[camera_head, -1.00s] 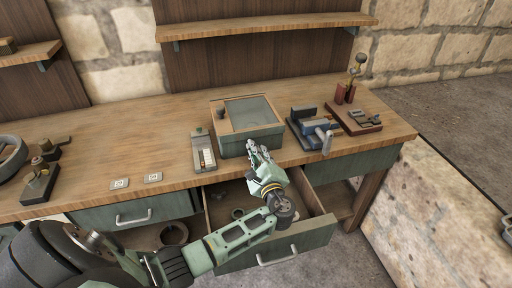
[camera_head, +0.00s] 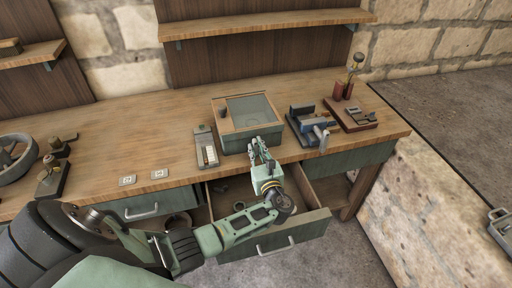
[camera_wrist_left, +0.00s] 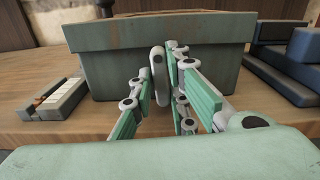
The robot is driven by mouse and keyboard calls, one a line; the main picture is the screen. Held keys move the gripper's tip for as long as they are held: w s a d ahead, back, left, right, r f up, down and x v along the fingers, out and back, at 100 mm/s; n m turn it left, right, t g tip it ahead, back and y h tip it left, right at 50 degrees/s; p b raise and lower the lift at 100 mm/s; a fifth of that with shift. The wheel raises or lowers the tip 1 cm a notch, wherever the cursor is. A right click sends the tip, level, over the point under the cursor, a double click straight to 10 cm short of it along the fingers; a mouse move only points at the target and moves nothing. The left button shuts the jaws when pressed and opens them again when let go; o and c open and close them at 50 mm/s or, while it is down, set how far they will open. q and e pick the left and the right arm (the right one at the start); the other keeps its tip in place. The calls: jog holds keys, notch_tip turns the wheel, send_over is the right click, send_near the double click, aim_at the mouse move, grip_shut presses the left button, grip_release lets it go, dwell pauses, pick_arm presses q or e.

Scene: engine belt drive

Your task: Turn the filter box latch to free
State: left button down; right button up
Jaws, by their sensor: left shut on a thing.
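The green filter box (camera_head: 235,144) stands on the bench near its front edge, with a wooden-rimmed top and a dark knob. It also fills the middle of the left wrist view (camera_wrist_left: 110,70). On its front face is the latch (camera_wrist_left: 158,74), a small grey rounded bar that looks about upright. My left gripper (camera_head: 258,143) is at the front of the box, and in the left wrist view its fingers (camera_wrist_left: 160,75) are shut on the latch. The fingers hide part of the latch, and it is too small to make out in the head view. My right gripper is out of view.
A drawer (camera_head: 275,240) stands open below my left forearm. A grey switch-like device (camera_head: 206,148) lies left of the box, and a blue vise (camera_head: 308,126) stands close on its right. A wooden block board (camera_head: 355,115) is farther right.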

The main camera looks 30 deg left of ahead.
pick_arm(q)
jog(key=shift+d+m, duration=0.1)
jog(key=shift+m, duration=0.4)
jog(key=c, duration=1.7)
grip_release()
jog(key=shift+w, duration=0.1)
jog(key=shift+c, duration=0.2)
jog(key=shift+s+d, duration=0.35)
jog(key=v, duration=1.1)
